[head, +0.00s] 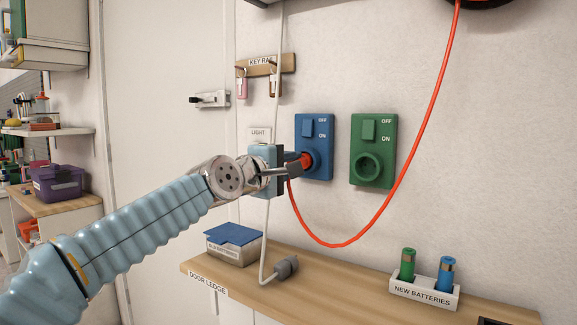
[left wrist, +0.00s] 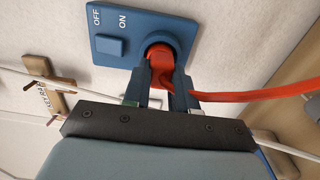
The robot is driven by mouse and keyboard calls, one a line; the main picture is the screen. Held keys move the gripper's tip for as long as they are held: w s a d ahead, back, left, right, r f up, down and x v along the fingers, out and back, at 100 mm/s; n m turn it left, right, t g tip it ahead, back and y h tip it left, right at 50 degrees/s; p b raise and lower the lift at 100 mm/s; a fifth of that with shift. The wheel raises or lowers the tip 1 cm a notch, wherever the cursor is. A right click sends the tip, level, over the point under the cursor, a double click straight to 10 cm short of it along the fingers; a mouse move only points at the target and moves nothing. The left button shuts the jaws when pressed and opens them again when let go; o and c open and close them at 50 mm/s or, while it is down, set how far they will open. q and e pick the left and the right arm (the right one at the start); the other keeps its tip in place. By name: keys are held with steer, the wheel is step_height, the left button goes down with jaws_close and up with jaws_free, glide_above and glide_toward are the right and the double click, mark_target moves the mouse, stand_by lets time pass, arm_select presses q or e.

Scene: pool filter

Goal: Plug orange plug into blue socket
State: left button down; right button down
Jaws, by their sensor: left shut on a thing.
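The blue socket (head: 315,147) is on the wall, with its OFF/ON switch above the round opening. My left gripper (head: 295,166) is at the socket's lower part, shut on the orange plug (head: 304,160). In the left wrist view the orange plug (left wrist: 162,66) sits between the two dark fingers (left wrist: 164,82), its front at the round opening of the blue socket (left wrist: 137,36). How deep it sits in the opening cannot be told, as the plug and fingers cover it. An orange cord (head: 352,241) hangs from the plug and rises to the upper right. My right gripper is not in view.
A green socket (head: 372,150) is to the right. Below, a wooden ledge (head: 345,284) holds a blue-lidded box (head: 233,246), a grey plug (head: 286,267) on a white cord, and a battery holder (head: 424,291). A key rack (head: 266,64) hangs upper left.

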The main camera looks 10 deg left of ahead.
arm_select(q)
steer(key=shift+w+d, duration=0.2)
steer(key=shift+w, duration=0.35)
steer(key=c, duration=0.8)
jaws_free()
steer(key=shift+b+v, duration=0.6)
steer(key=shift+v, duration=1.85)
steer(key=b+v, duration=0.2)
steer(key=v, duration=1.2)
